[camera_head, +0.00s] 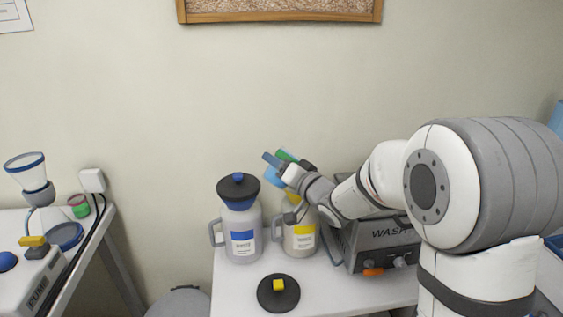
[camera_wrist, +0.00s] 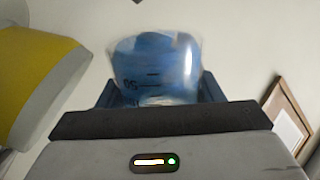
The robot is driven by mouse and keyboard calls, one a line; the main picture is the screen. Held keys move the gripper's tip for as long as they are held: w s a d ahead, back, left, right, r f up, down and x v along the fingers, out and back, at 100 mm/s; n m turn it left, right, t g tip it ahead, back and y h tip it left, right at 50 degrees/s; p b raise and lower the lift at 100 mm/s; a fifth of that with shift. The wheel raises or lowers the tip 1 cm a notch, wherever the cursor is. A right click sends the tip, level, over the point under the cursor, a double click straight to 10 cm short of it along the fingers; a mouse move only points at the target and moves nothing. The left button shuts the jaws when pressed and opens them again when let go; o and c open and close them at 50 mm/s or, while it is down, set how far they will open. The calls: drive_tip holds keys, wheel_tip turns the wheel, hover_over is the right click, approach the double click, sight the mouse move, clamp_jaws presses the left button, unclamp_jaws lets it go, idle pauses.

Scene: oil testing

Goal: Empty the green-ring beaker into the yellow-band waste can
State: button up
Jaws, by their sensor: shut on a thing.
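My gripper (camera_head: 283,166) is shut on the green-ring beaker (camera_head: 286,155) and holds it tilted above the yellow-band waste can (camera_head: 299,240). In the wrist view the beaker (camera_wrist: 157,68) is clear with dark markings, looks blue inside and is blurred; I cannot tell how much liquid it holds. The can has a yellow label and a yellow funnel (camera_wrist: 40,85), which shows close to the left of the beaker in the wrist view. In the head view my gripper partly hides the funnel. A black lid with a yellow knob (camera_head: 278,294) lies on the table in front.
A blue-label can (camera_head: 242,243) with a blue funnel and black lid stands just left of the yellow-band can. A grey washer (camera_head: 378,245) stands right, behind my arm. The left table holds a pump (camera_head: 30,275), a funnel-topped glass (camera_head: 27,170) and a small green cup (camera_head: 79,208).

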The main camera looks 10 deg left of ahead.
sight(289, 151)
drive_tip(key=shift+m+p, duration=0.7)
drive_tip(key=shift+m, duration=0.1)
drive_tip(key=shift+w+d+m+p, duration=0.1)
drive_tip(key=shift+m+p, duration=1.8)
drive_tip(key=shift+w+d+r+m+p, duration=0.2)
drive_tip(key=shift+r+m+p, duration=0.3)
drive_tip(key=shift+m+p, duration=0.65)
drive_tip(key=shift+w+d+r+m+p, duration=0.15)
drive_tip(key=shift+r+m+p, duration=0.3)
drive_tip(key=shift+m+p, duration=0.65)
drive_tip(key=shift+w+d+r+m+p, duration=0.3)
drive_tip(key=shift+m+p, duration=0.6)
drive_tip(key=shift+p, duration=0.2)
drive_tip(key=shift+w+d+r+m+p, duration=0.25)
drive_tip(key=shift+m+p, duration=0.6)
drive_tip(key=shift+p, duration=0.25)
